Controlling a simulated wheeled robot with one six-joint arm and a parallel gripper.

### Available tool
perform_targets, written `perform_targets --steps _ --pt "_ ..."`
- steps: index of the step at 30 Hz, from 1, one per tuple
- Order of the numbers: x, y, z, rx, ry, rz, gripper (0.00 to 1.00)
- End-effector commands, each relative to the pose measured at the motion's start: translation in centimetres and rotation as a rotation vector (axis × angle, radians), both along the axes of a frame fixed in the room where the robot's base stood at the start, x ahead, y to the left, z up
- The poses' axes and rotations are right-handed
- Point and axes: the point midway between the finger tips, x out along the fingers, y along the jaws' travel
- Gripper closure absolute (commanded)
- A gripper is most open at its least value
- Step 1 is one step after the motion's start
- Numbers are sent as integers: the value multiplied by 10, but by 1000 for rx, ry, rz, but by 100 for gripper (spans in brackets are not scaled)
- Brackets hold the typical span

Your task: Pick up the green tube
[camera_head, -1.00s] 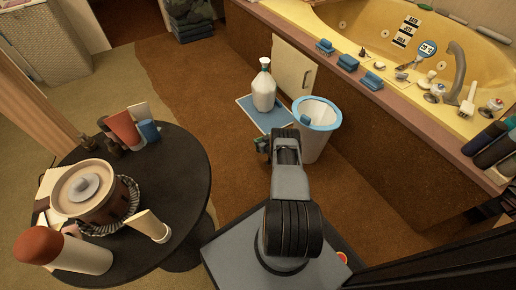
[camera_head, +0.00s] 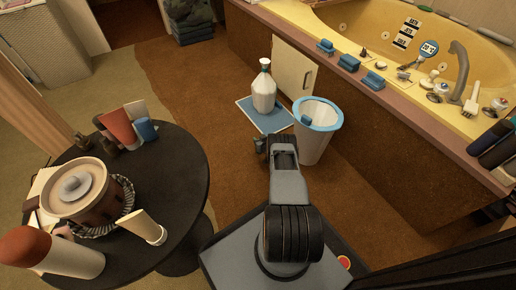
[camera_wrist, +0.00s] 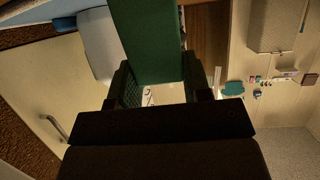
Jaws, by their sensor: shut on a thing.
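The green tube (camera_wrist: 147,40) fills the top middle of the wrist view, and its upper end runs out of the picture. My gripper (camera_wrist: 157,72) is shut on it, with one dark finger on each side of its lower part. In the head view my gripper (camera_head: 262,145) is small and dark at the far end of my arm, above the brown floor and left of the bin. There the arm hides most of the tube, and I cannot make it out clearly.
A blue-rimmed white bin (camera_head: 313,140) stands right of my gripper. A white bottle (camera_head: 264,93) stands on a blue mat (camera_head: 274,121) beyond. A dark round table (camera_head: 185,180) with several items is at left; the yellow tub (camera_head: 365,25) is at right.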

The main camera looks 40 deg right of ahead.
Motion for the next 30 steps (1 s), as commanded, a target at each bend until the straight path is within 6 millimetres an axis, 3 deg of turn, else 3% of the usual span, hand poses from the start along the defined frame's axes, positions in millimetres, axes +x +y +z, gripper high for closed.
perform_targets --steps 7,17,25,30 --pt "0 0 0 0 0 0 90" --pt "0 0 5 -1 -1 0 90" --pt "0 0 40 -1 -1 0 90" --pt "-30 0 77 2 1 -3 90"
